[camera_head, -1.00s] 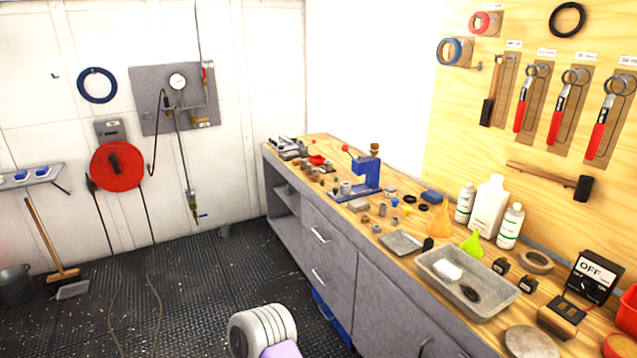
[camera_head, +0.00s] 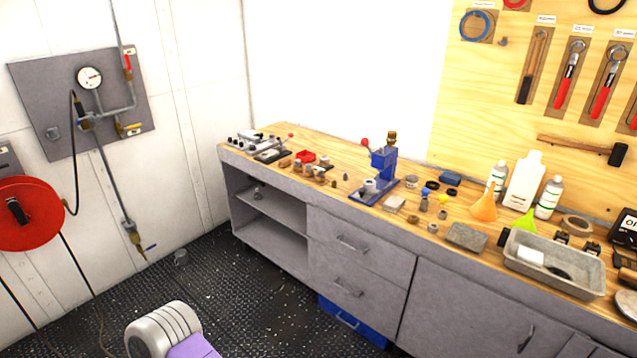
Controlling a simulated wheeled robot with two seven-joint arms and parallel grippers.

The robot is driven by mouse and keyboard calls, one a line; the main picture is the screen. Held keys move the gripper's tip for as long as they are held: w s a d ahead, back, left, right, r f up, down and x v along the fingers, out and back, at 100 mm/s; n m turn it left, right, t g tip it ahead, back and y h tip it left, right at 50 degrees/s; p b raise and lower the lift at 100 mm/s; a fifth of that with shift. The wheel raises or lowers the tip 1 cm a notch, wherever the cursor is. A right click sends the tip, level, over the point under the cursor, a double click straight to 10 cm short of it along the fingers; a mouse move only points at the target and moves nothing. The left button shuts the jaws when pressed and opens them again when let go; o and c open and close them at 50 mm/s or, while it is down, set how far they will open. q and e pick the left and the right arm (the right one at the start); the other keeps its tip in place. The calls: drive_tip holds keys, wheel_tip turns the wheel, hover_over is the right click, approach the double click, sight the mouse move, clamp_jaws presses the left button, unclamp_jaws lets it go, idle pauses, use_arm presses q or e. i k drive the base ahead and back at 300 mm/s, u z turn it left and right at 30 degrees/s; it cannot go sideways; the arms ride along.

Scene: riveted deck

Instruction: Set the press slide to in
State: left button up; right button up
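A small blue bench press (camera_head: 382,165) stands on the wooden workbench, a little back from its front edge. It has a brass-coloured knob on top and a lever with a red ball end reaching to the left. A pale round piece sits on its blue base. The setting of its slide is too small to read. Part of my own arm shows at the bottom left, below the bench and well apart from the press. Neither gripper is in view.
The workbench (camera_head: 321,194) runs from the middle to the right. Small fittings crowd its left end. A grey tray (camera_head: 553,264), bottles (camera_head: 523,184) and an orange funnel (camera_head: 485,206) stand to the right. A blue crate (camera_head: 350,322) sits under the bench.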

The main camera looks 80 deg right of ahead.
sight(368, 191)
drive_tip(key=i, duration=0.45)
drive_tip(key=z, duration=3.75)
drive_tip(key=i, duration=0.45)
drive_tip(key=u, duration=0.1)
